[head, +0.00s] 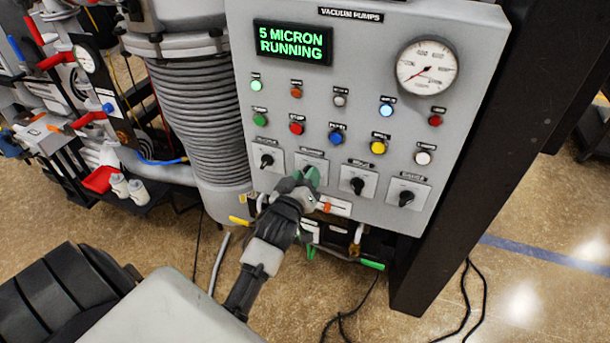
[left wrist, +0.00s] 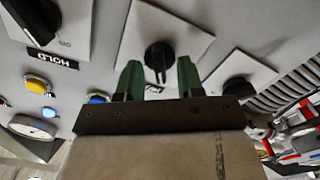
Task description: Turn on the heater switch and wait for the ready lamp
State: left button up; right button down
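The grey control panel (head: 300,110) carries a row of black rotary knobs on pale square plates. My left gripper (head: 306,178) is at the second knob from the left and hides it in the head view. In the left wrist view that black knob (left wrist: 158,56) sits between the two open green fingertips (left wrist: 158,78). I cannot tell whether the fingers touch it. Its label is too small to read, so I cannot confirm it as the heater switch. A green lamp (head: 256,85) and a pale blue lamp (head: 386,109) look lit; their labels are unreadable. My right gripper is not in view.
The display (head: 293,43) reads "5 MICRON RUNNING". Neighbouring knobs stand left (head: 266,160) and right (head: 357,186); the right one is labelled HOLD in the wrist view. Coloured buttons (head: 336,137) lie above. A ribbed column (head: 200,120) stands left, and a dark post (head: 480,150) right.

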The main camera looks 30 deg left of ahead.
pick_arm(q)
grip_shut()
jog(key=shift+m, duration=0.3)
jog(key=shift+w+d+m+p, duration=0.15)
jog(key=shift+m+p, duration=0.4)
jog(key=shift+m, duration=2.2)
jog(key=shift+s+d+m+p, duration=0.1)
jog(key=shift+m+p, duration=0.4)
jog(key=shift+m, duration=2.55)
grip_release()
